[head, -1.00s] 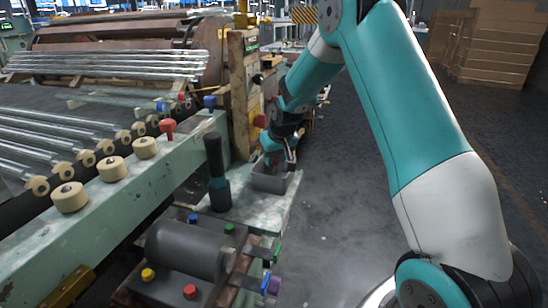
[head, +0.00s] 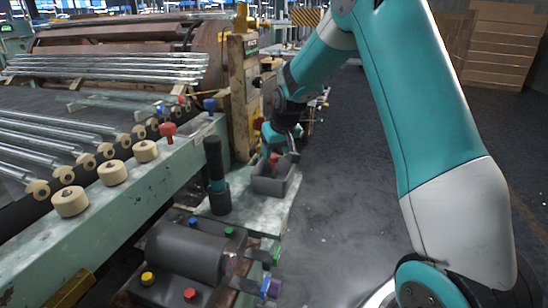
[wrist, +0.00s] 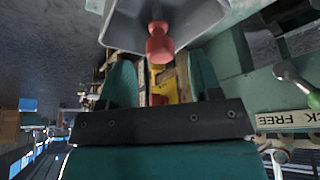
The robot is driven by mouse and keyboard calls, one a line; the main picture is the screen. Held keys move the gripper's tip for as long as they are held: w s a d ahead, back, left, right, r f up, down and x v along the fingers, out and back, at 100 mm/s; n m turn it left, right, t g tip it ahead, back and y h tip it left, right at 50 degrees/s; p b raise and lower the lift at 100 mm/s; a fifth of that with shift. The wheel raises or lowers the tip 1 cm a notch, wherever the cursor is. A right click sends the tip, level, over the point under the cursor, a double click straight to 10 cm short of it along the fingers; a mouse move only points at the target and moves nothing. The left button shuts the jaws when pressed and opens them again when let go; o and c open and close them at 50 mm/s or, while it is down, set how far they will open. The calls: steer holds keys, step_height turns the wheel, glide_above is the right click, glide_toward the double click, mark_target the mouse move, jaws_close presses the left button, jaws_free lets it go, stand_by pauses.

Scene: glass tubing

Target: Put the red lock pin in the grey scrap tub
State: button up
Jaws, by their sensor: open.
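The grey scrap tub (head: 271,187) stands on the green ledge at the machine's end. In the wrist view the tub (wrist: 122,28) fills the top. A red lock pin (wrist: 159,45) shows there, its wide head toward me and its thin stem reaching into the tub. A bit of red pin (head: 273,159) also shows at the tub's mouth in the head view. My gripper (head: 284,153) is just above the tub. In the wrist view my gripper (wrist: 160,68) has its fingers wide apart, one on each side of the pin's line, not touching it.
Another red pin (head: 167,129) and a blue pin (head: 209,104) stand on the green rail. A black upright handle (head: 215,175) is left of the tub. A grey box with coloured knobs (head: 188,252) is in front. The floor at right is clear.

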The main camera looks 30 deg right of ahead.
steer(key=v, duration=0.7)
steer(key=s+a+r+n+y, duration=0.1)
steer(key=s+a+r, duration=0.15)
steer(key=a, duration=0.35)
steer(key=s+a+r+n+y, duration=0.1)
steer(key=s+a, duration=0.3)
steer(key=a, duration=0.1)
steer(key=s+a+n+g+y, duration=0.1)
steer(key=s+a+n, duration=0.1)
steer(key=s+a, duration=0.3)
steer(key=s+a+r+n+g+y, duration=0.1)
steer(key=s+a, duration=0.3)
steer(key=s, duration=0.7)
steer(key=s+a+n+g, duration=0.2)
steer(key=s+a, duration=0.3)
steer(key=s, duration=0.4)
steer(key=shift+a+r+n+g+y, duration=0.3)
steer(key=shift+a+n+y, duration=0.1)
steer(key=shift+n, duration=0.4)
steer(key=shift+w, duration=0.1)
